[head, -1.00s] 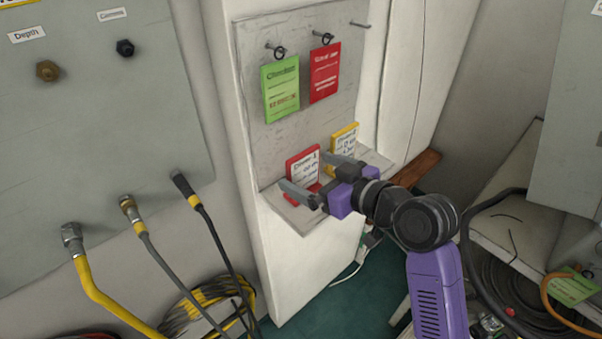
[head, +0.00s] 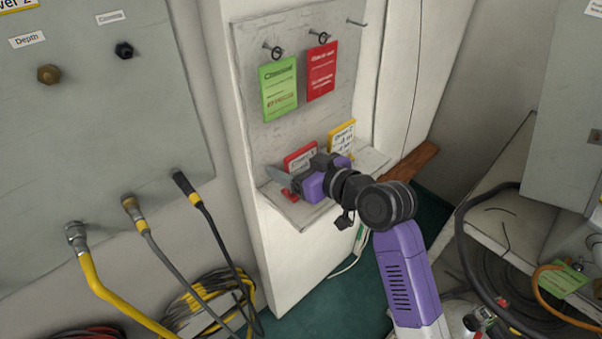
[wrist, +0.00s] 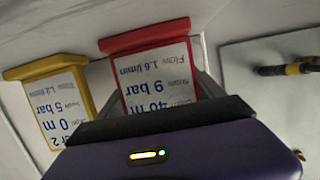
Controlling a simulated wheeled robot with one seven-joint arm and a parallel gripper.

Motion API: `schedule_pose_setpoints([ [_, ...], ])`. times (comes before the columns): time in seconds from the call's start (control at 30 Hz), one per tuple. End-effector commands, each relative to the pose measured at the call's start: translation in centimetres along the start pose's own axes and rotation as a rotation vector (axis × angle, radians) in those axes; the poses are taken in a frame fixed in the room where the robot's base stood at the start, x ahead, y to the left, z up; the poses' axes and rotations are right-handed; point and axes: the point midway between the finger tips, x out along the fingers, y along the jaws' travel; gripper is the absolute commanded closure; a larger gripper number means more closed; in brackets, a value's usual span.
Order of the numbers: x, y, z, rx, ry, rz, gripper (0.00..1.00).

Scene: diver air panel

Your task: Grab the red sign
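A red-framed sign (head: 300,157) with a white, printed face stands on the small shelf. My gripper (head: 298,172) is at the shelf, close in front of this sign, and covers its lower part in the head view. The fingers look apart, with no clear hold on the sign. A red card (head: 321,72) also hangs from a hook above.
A yellow-framed sign (head: 342,138) stands right of the red-framed one on the shelf (head: 310,213). A green card (head: 279,88) hangs beside the red card on the backboard. Hoses (head: 150,250) hang from the grey panel at left. An empty hook (head: 356,22) is at upper right.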

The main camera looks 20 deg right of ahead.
Motion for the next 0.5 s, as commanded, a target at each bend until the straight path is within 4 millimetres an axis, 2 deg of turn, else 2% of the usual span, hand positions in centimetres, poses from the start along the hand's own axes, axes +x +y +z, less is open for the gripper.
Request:
schedule_pose_setpoints([
  [0.03, -0.01, 0.0, 0.01, 0.0, 0.0, 0.0, 0.59],
  [0.07, -0.01, 0.0, 0.01, 0.0, 0.0, 0.0, 0.65],
  [0.1, -0.02, 0.0, -0.03, 0.0, 0.001, 0.0, 0.65],
  [0.5, -0.54, -0.01, -0.51, -0.001, 0.003, 0.0, 0.65],
])
